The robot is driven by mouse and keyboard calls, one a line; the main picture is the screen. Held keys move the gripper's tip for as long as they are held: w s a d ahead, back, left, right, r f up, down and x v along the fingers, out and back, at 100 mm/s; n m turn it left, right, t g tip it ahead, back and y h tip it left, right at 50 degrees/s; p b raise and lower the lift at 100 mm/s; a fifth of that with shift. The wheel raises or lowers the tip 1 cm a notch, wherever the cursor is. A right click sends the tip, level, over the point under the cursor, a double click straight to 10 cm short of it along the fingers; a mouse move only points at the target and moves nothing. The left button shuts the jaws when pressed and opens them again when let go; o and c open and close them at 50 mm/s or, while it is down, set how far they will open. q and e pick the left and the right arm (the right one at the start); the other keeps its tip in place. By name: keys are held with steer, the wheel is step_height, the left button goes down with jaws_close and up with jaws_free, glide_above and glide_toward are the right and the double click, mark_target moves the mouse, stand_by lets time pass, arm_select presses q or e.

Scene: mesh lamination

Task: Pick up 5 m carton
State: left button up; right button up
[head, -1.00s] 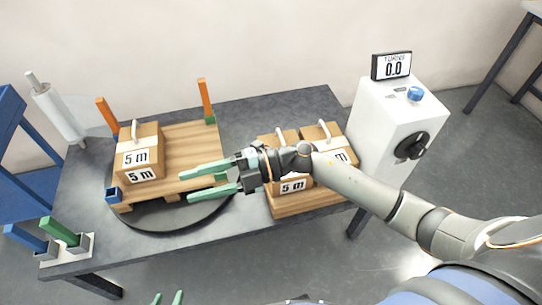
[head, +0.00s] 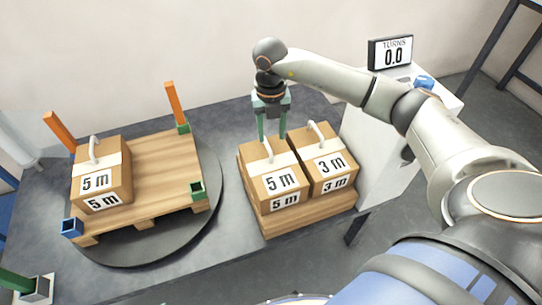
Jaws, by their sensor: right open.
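A 5 m carton (head: 274,179) with a white handle on top stands on a small wooden board at the table's middle right. A second 5 m carton (head: 101,176) stands on the pallet at the left. My right gripper (head: 271,134) points down over the back of the middle 5 m carton, its green fingers open and apart, close to the handle (head: 267,149). I cannot tell whether the fingers touch the handle. My left gripper does not show.
A 3 m carton (head: 325,160) stands right beside the 5 m carton on the wooden board (head: 310,216). The pallet (head: 160,172) has orange posts and sits on a dark turntable (head: 190,226). A white machine (head: 372,166) with a display reading 0.0 (head: 391,53) stands at the right.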

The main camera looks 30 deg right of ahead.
mark_target(271, 153)
steer(key=f, duration=0.5)
steer(key=f+b, duration=0.1)
steer(key=f, duration=0.1)
steer(key=shift+s+a+f, duration=0.15)
steer(key=shift+s+a, duration=0.1)
steer(key=shift+c, duration=0.4)
jaws_close()
stand_by(0.8)
